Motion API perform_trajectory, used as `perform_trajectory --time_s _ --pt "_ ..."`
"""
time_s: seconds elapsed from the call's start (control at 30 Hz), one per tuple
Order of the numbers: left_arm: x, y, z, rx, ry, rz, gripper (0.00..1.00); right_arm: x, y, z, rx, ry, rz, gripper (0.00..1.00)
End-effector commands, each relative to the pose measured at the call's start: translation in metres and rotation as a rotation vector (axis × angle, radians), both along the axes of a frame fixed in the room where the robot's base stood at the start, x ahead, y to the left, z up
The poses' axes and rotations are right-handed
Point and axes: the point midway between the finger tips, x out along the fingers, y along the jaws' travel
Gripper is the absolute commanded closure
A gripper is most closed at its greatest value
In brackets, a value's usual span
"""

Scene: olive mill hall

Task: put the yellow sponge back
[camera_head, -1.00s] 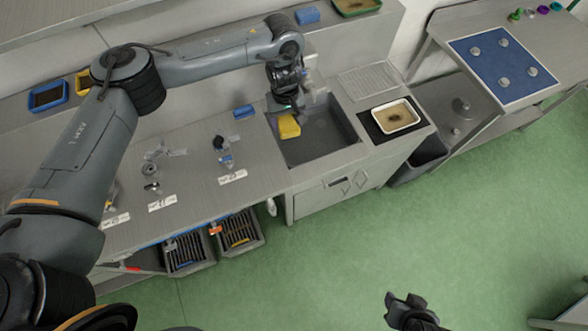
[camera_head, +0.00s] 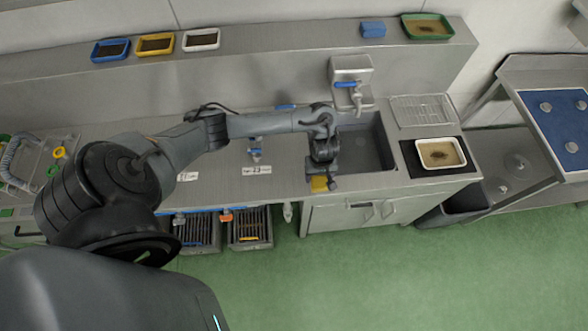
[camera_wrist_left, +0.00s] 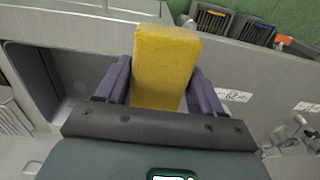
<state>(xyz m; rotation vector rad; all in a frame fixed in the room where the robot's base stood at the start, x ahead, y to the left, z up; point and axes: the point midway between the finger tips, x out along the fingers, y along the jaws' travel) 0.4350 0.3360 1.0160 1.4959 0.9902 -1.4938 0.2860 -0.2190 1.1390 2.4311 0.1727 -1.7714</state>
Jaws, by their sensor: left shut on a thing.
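The yellow sponge (camera_head: 319,184) is held in my left gripper (camera_head: 322,176) at the front edge of the counter, just left of the sink. In the left wrist view the sponge (camera_wrist_left: 166,62) sits between the two purple fingers of the left gripper (camera_wrist_left: 163,85), which are shut on its sides. A blue sponge (camera_head: 373,30) lies on the back shelf. Another blue item (camera_head: 285,106) shows partly behind my left arm. My right gripper is not in view.
The sink (camera_head: 365,150) and tap (camera_head: 352,90) are right of the gripper. A white tray (camera_head: 440,153) is on the right counter. Blue, yellow and white trays (camera_head: 155,44) and a green tray (camera_head: 427,27) are on the shelf. Slatted bins (camera_head: 249,229) stand below the counter.

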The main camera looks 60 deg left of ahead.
Motion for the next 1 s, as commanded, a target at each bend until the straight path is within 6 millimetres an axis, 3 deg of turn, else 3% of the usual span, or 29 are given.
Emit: perform_trajectory --time_s 0.27,0.5,0.6,0.8,1.0 --pt "-0.017 0.012 -0.023 0.005 0.004 0.005 0.66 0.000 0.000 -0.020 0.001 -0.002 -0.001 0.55" --pt "-0.027 0.048 -0.049 0.008 0.004 0.004 0.66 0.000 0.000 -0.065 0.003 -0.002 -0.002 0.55" --pt "-0.033 0.069 -0.059 0.009 0.007 0.006 0.66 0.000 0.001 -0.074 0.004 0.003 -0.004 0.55" --pt "-0.041 0.098 -0.073 0.004 0.007 0.006 0.66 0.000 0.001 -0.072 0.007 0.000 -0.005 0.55" --pt "-0.044 0.110 -0.080 0.003 0.006 0.004 0.66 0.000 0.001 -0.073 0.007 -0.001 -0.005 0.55"
